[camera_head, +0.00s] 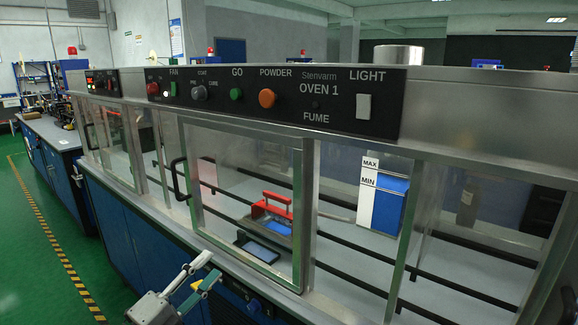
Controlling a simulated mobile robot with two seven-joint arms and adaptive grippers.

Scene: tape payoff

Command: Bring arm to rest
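My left gripper (209,268) is at the bottom left, in front of the oven's lower edge and the blue cabinets. Its two fingers point up and to the right with a gap between them, and nothing shows in the gap. The rest of my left arm runs out of the bottom of the view. My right gripper is not seen; a dark shape at the right edge is too cut off to identify.
The oven (310,208) has a framed glass door with a black handle (180,178), close to my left gripper. Behind the glass are a red-handled tool (277,205), a dark flat device (262,252) and a MAX/MIN container (389,208). Green floor is clear at left.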

